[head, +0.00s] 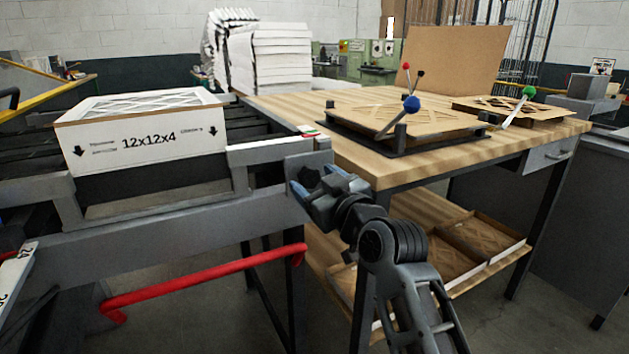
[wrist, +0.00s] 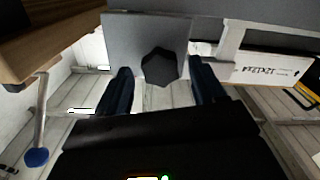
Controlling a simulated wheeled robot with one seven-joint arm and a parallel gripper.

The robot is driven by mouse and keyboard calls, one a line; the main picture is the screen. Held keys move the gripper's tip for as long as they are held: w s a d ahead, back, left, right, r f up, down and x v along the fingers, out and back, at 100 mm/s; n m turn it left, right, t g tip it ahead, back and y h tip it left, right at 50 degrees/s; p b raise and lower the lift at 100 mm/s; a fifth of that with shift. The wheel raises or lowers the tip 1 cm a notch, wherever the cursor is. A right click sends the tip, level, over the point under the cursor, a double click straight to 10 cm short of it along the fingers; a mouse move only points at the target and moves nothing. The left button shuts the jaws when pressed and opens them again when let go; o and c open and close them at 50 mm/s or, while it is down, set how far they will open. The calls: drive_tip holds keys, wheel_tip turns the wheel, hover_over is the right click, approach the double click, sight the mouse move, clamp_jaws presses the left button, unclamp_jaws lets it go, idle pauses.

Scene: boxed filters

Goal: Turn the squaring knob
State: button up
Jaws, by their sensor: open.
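The squaring knob (wrist: 158,66) is black and lobed, on a grey plate (wrist: 118,38) in the wrist view. In the head view the knob (head: 309,176) shows as a dark shape on the plate at the conveyor's right end, partly covered by my gripper (head: 314,181). My gripper is open. In the wrist view its two dark blue fingers stand left and right of the knob, with a gap showing on each side. I cannot tell whether the fingertips reach past the knob's face.
A white 12x12x4 boxed filter (head: 150,140) sits on the conveyor to the left. A red bar (head: 205,280) runs below the conveyor's frame. A wooden workbench (head: 290,105) with a blue-knobbed lever (head: 411,104) stands right behind my gripper.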

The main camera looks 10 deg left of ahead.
drive_tip(key=shift+w+a, duration=0.35)
drive_tip(key=shift+w, duration=0.1)
drive_tip(key=c, duration=1.1)
